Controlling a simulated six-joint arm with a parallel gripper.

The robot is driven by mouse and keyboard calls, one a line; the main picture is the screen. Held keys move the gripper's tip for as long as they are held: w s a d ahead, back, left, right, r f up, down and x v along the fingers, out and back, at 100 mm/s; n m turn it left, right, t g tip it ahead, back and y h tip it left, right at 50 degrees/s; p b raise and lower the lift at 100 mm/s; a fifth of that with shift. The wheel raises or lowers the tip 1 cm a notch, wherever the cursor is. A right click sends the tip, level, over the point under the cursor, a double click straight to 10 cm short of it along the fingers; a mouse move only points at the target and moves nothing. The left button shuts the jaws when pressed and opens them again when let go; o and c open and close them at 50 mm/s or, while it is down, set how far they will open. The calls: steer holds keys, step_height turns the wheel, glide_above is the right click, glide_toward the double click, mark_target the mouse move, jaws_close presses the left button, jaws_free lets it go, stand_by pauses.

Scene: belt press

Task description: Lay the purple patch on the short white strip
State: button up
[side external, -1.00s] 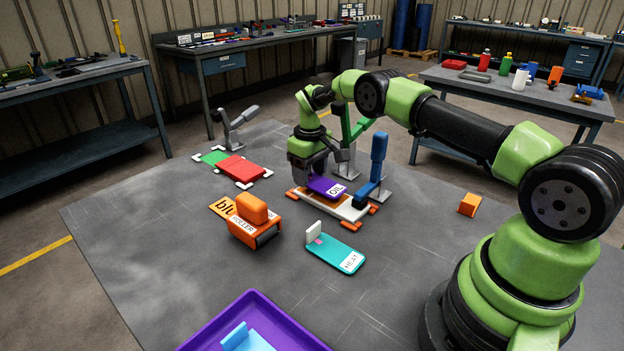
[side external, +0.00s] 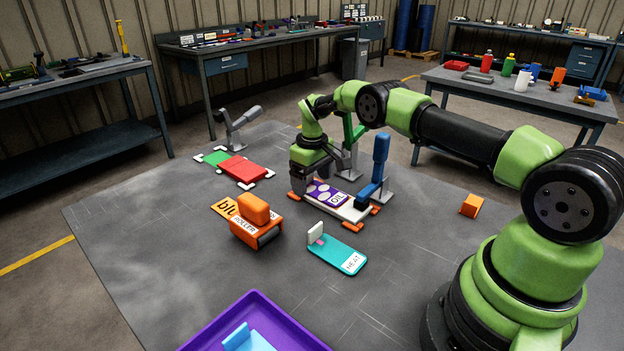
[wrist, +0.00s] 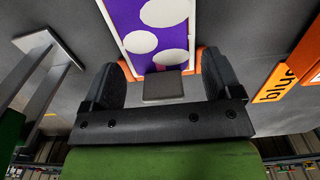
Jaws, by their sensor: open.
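In the wrist view the patch (wrist: 160,22) runs ahead of the jaws, edged in white. My gripper (side external: 312,187) is at the left end of the strip in the side view. In the wrist view my gripper (wrist: 163,78) has its fingers apart. A small grey block (wrist: 163,86) shows between them, and I cannot tell what it belongs to.
A blue lever (side external: 379,158) and a green lever (side external: 352,130) stand beside the strip. An orange roller (side external: 255,222), a teal HEAT piece (side external: 337,247) and an orange cube (side external: 471,206) lie nearby. A purple tray (side external: 300,327) is in front. Red and green pieces (side external: 240,168) lie behind left.

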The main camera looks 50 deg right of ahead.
step_height(320, 180, up, 12)
step_height(320, 180, up, 10)
steer(key=t, duration=0.2)
glide_above(312, 186)
steer(key=s+a, duration=0.2)
steer(key=a, duration=0.2)
steer(key=s+a+r+m+t, duration=0.1)
steer(key=s+a+r, duration=0.45)
steer(key=r, duration=0.25)
steer(key=s+a+m+t+y, duration=0.1)
steer(key=s+a+t, duration=0.1)
steer(key=s, duration=0.8)
steer(key=s+a+m+t+y, duration=0.1)
steer(key=s+a, duration=0.3)
steer(key=s, duration=0.7)
steer(key=shift+s+f+m+t, duration=0.15)
steer(key=shift+f+m+t, duration=0.15)
steer(key=shift+m+t, duration=0.25)
